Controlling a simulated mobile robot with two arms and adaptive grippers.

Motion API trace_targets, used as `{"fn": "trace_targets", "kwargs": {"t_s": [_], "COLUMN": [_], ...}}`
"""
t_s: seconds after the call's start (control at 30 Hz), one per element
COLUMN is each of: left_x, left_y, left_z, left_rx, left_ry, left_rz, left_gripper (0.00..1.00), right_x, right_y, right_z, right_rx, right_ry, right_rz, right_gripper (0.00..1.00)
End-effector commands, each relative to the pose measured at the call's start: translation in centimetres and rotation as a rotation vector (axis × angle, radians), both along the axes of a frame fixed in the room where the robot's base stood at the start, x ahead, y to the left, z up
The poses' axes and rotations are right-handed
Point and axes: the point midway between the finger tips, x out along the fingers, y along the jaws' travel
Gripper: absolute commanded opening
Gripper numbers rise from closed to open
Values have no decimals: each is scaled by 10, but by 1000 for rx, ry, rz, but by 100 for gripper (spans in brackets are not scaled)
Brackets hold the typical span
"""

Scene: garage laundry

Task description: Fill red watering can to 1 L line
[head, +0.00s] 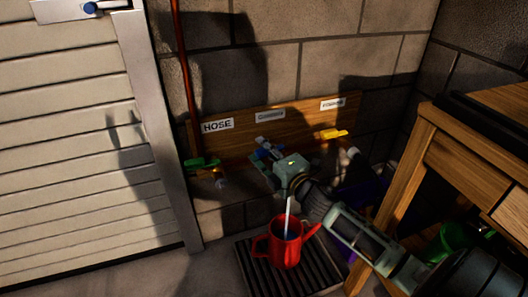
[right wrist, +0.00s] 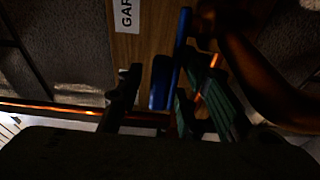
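The red watering can (head: 286,250) stands upright on a dark slatted grate. A pale stream of water (head: 289,215) runs down into its open top. The water level and any 1 L line cannot be made out. My right gripper (head: 268,158) is at the middle tap, by its blue handle (head: 264,150), and hides most of that tap. In the right wrist view the blue handle (right wrist: 161,82) lies between the dark fingers, with a gap on its left side, so the gripper looks open around it. My left gripper is not in view.
A wooden board (head: 240,148) on the block wall carries labels, one reading HOSE (head: 217,126). A green-handled tap (head: 203,163) is at left, a yellow-handled one (head: 333,134) at right. A wooden table (head: 470,160) stands close on the right. The grate (head: 250,275) lies on the floor.

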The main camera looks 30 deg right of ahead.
Motion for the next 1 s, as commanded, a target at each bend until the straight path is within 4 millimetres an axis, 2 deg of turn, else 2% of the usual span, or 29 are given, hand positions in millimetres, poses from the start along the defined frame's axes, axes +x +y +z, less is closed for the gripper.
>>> {"fn": "trace_targets", "kwargs": {"t_s": [0.13, 0.5, 1.0], "left_x": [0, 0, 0], "left_y": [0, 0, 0], "left_z": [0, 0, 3], "left_rx": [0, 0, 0], "left_ry": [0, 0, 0], "left_rz": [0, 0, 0], "left_gripper": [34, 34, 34], "right_x": [0, 0, 2], "right_y": [0, 0, 1], "right_z": [0, 1, 5], "right_rx": [0, 0, 3], "right_ry": [0, -2, -10], "right_rz": [0, 1, -23], "right_gripper": [32, 0, 0]}}
